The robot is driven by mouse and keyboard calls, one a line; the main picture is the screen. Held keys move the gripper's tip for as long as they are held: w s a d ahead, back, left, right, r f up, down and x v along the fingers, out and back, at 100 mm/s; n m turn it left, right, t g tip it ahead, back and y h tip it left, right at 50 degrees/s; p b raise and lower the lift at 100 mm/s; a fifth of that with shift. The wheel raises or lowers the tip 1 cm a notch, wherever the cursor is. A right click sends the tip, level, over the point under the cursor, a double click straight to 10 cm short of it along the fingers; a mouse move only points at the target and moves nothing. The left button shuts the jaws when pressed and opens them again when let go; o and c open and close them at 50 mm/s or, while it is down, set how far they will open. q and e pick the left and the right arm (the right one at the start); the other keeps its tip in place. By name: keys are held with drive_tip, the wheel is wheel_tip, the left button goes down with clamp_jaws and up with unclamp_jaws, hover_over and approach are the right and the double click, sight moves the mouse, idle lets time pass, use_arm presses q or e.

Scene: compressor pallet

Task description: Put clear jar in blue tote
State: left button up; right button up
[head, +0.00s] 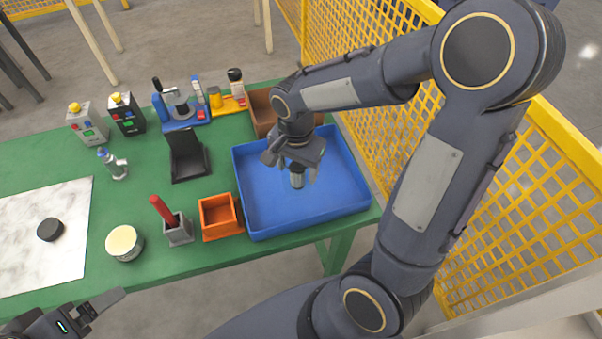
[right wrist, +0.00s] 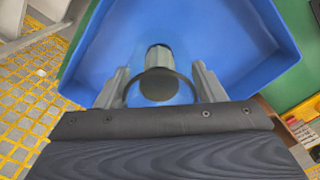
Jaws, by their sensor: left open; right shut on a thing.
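The clear jar (head: 297,180) shows as a small greyish cylinder below my right gripper (head: 290,168), over the blue tote (head: 262,229). In the right wrist view the jar (right wrist: 158,88) sits between the two fingers of my right gripper (right wrist: 152,92), which are shut on it. The tote floor (right wrist: 215,45) lies behind it. I cannot tell whether the jar touches the floor. My left gripper (head: 103,302) is open and empty at the lower left, by the table's front edge.
The tote holds nothing else that I can see. An orange bin (head: 220,216), a grey holder with a red tool (head: 177,230) and a brown bin (head: 262,112) stand close to it. A yellow mesh fence (head: 400,110) runs along the right.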

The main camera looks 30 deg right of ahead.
drive_tip(key=shift+d+f, duration=0.5)
drive_tip(key=shift+f, duration=0.05)
drive_tip(key=shift+w+d+f, duration=0.1)
drive_tip(key=shift+d+f, duration=0.05)
drive_tip(key=shift+f, duration=1.55)
drive_tip(key=shift+f, duration=0.1)
drive_tip(key=shift+f+b, duration=0.15)
drive_tip(key=shift+b, duration=0.25)
drive_tip(key=o, duration=1.1)
wheel_tip(320, 180, up, 12)
drive_tip(key=shift+r+p, duration=0.25)
drive_tip(key=shift+p, duration=0.45)
